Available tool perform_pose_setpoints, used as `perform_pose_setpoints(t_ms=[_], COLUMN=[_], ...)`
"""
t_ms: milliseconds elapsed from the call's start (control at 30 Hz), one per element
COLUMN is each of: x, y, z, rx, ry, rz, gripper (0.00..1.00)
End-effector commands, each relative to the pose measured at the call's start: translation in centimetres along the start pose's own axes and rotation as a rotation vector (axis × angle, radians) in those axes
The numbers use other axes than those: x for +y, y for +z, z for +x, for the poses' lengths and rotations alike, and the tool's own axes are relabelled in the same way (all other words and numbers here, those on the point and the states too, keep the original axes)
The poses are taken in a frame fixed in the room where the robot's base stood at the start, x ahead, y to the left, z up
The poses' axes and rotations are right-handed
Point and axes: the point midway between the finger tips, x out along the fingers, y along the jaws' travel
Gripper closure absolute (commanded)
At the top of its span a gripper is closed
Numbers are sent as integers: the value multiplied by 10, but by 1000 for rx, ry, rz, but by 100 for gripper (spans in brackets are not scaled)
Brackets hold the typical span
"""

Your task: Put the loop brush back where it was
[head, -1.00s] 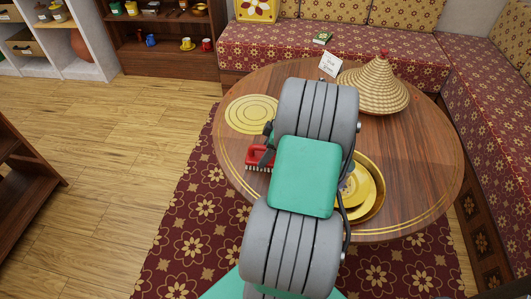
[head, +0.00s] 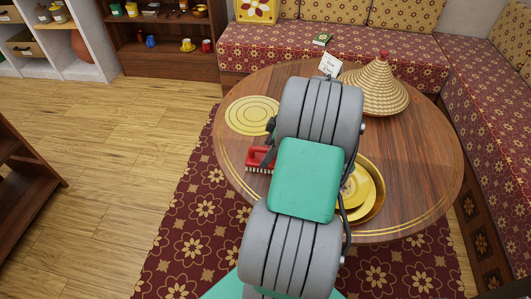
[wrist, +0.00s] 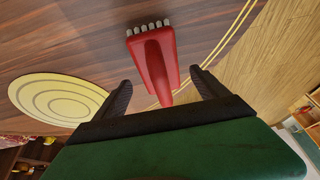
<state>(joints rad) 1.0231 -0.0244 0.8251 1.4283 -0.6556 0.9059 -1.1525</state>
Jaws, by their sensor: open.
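The red loop brush (head: 260,159) with pale bristles sits on the round wooden table (head: 420,180), near its left edge. In the wrist view the brush (wrist: 153,58) lies ahead of my gripper (wrist: 162,80), its handle pointing back between the two spread fingers. The fingers are apart with a gap on each side of the handle. In the head view my arm hides most of my gripper; one dark finger (head: 270,128) shows just above the brush in the picture.
A round yellow mat (head: 252,115) lies behind the brush. A woven cone lid (head: 376,88) and a white card (head: 329,64) stand at the back. Yellow dishes (head: 370,197) are to the right, partly behind my arm. A patterned bench (head: 330,50) borders the table.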

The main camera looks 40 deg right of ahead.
Motion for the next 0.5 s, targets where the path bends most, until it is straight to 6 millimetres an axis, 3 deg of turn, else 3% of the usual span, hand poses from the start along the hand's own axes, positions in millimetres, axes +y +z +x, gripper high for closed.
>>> perform_pose_setpoints(t_ms=[100, 300, 500], x=[1, 1, 0], y=[0, 0, 0], z=[-35, -82, -98], rx=[0, 0, 0], ry=[4, 4, 1], rz=[0, 0, -1], gripper=[17, 17, 17])
